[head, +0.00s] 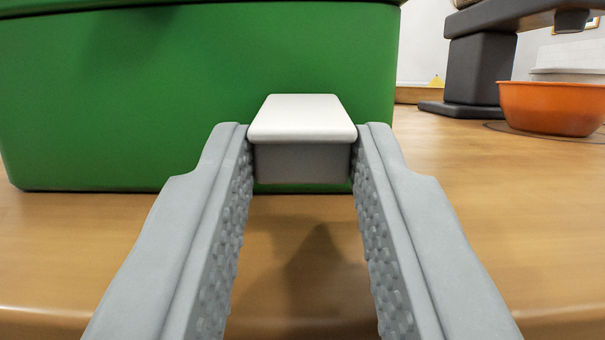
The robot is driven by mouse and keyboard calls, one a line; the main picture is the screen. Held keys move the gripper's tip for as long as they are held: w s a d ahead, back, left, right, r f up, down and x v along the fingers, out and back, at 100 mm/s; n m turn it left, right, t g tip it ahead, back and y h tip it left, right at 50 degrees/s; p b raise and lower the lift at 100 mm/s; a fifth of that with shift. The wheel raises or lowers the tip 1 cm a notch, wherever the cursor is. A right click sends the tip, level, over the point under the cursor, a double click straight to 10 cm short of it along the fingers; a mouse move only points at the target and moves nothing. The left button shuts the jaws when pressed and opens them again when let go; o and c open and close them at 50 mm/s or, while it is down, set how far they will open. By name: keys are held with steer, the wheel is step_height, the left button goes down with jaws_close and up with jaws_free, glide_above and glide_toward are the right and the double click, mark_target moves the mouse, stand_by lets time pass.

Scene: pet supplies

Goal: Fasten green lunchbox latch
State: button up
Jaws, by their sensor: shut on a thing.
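The green lunchbox (180,100) stands on the wooden table and fills the upper left of the head view. Its white latch (302,115) sticks out from the front face towards me, near the box's right side. My gripper (303,150) reaches forward from the bottom of the picture. Its two grey fingers are shut on the latch, one at each side. The latch's top and near end show between the fingertips. Where the latch joins the box is hidden. Only the bottom edge of the lid shows along the top of the picture.
The wooden table (460,220) is bare below and right of the lunchbox. An orange bowl (553,108) stands farther back at the right. Beside it is a dark grey stand (480,70) with a broad foot. The table's near edge runs along the bottom.

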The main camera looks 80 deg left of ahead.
mark_target(303, 106)
steer(key=shift+d+r+h, duration=0.25)
steer(key=shift+r+h, duration=0.55)
steer(key=shift+h, duration=0.4)
steer(key=h, duration=0.1)
steer(key=r+h, duration=0.1)
steer(key=shift+r+g+h, duration=0.25)
steer(key=shift+g+h, duration=0.05)
steer(key=r+h, duration=0.1)
steer(key=h, duration=0.2)
steer(key=r+h, duration=0.1)
steer(key=h, duration=0.1)
steer(key=shift+a+r, duration=0.35)
steer(key=shift+a, duration=0.05)
steer(key=h, duration=0.1)
steer(key=a+r+h, duration=0.1)
steer(key=h, duration=0.1)
steer(key=shift+w+a+r+g, duration=0.1)
steer(key=shift+r+g, duration=0.2)
steer(key=shift+a+r+h, duration=0.2)
steer(key=shift+a+h, duration=0.15)
steer(key=shift+h, duration=0.5)
steer(key=shift+a+r+h, duration=0.25)
steer(key=shift+a+h, duration=0.1)
steer(key=shift+h, duration=0.55)
steer(key=shift+a+r+h, duration=0.2)
steer(key=shift+a+h, duration=0.15)
steer(key=shift+h, duration=0.5)
steer(key=shift+g, duration=0.3)
